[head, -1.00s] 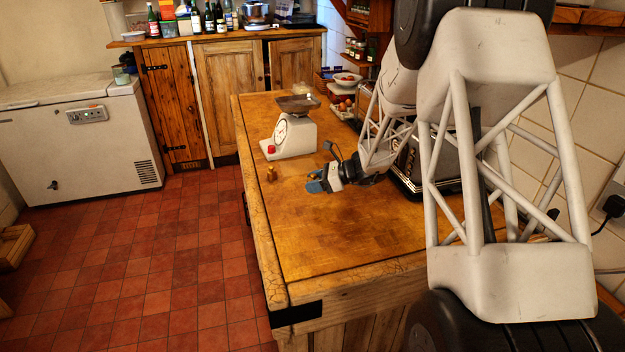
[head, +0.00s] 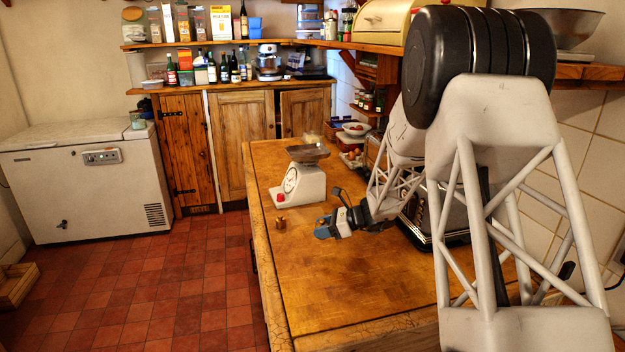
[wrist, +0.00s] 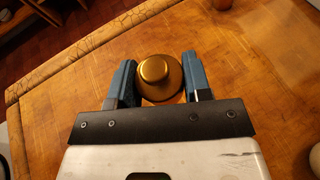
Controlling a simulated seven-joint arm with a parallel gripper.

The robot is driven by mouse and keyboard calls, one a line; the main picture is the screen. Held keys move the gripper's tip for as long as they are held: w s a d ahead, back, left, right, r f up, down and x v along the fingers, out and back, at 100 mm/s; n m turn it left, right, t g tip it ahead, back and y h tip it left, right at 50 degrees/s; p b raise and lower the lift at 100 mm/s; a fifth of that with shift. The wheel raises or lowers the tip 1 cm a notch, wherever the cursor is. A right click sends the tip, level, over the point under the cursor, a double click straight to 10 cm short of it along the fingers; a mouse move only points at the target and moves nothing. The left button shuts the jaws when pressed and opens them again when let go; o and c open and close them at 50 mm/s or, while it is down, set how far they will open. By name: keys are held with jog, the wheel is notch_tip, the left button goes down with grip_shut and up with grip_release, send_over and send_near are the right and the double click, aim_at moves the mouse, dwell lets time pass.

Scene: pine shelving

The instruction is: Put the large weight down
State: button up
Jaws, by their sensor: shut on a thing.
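In the wrist view the large weight (wrist: 157,77), round brass with a knob on top, sits between the two blue fingers of my gripper (wrist: 159,80), which is shut on it. In the head view my gripper (head: 324,230) is low over the wooden worktop, in front of the scale. The held weight is not clear there, and whether its base touches the wood cannot be told.
A white scale (head: 303,183) with a dark pan stands behind the brass weight. A toaster (head: 425,218) is to the right, beside my arm. The worktop's left edge is close to the standing weight. The worktop's front part is clear.

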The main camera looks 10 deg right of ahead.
jog(key=w+r, duration=1.8)
jog(key=w, duration=0.3)
jog(key=shift+d+r, duration=0.15)
jog(key=shift+w, duration=0.2)
send_near(287, 152)
jog(key=shift+w+a+r, duration=0.45)
jog(key=shift+w+a, duration=0.2)
jog(key=shift+a, duration=0.2)
jog(key=shift+w+a+r, duration=0.4)
jog(key=shift+w+a, duration=0.2)
jog(key=shift+a, duration=0.2)
jog(key=shift+f, duration=0.15)
jog(key=shift+f, duration=1.65)
jog(key=shift+f, duration=0.1)
